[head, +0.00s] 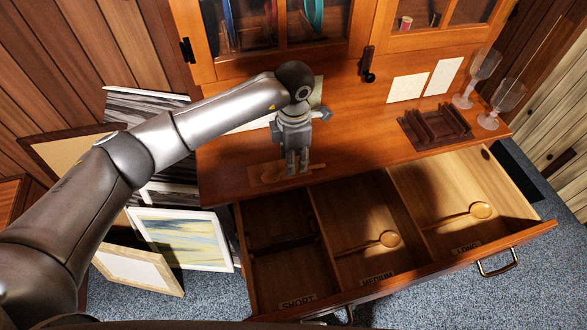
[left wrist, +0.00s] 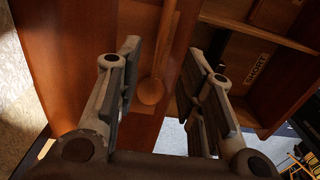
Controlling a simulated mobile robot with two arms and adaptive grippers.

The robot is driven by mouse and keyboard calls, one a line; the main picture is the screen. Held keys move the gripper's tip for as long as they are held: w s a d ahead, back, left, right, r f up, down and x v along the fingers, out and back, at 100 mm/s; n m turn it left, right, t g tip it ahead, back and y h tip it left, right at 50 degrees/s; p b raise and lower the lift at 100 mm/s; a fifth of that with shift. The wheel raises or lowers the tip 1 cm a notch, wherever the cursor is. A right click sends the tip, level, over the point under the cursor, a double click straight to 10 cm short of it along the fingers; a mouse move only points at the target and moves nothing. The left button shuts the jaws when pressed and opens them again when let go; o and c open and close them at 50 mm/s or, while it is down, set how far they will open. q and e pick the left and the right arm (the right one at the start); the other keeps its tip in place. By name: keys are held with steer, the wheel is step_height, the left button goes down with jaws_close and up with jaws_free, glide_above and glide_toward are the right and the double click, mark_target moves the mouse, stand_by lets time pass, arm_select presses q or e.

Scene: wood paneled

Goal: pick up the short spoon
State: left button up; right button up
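A short wooden spoon (head: 270,174) lies on the brown desk top (head: 225,160), near its front edge. In the left wrist view the spoon's round bowl (left wrist: 151,92) and straight handle show between my fingers. My left gripper (head: 297,168) points down over the spoon and partly hides its handle in the head view. In the left wrist view its two fingers (left wrist: 162,50) are apart, with a gap on each side of the spoon. I cannot tell how high the fingertips are above the desk. My right gripper is not in view.
An open drawer (head: 405,290) below has compartments labelled SHORT, MEDIUM and LONG. A medium spoon (head: 388,239) and a long spoon (head: 479,210) lie in theirs; the SHORT one shows no spoon. Two glasses (head: 489,122) and a dark wooden rack (head: 435,127) stand right. Framed pictures (head: 180,240) lean left.

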mark_target(271, 176)
arm_select(q)
step_height(271, 176, down, 4)
steer(key=shift+f+p, duration=0.1)
steer(key=shift+p, duration=0.35)
jaws_close()
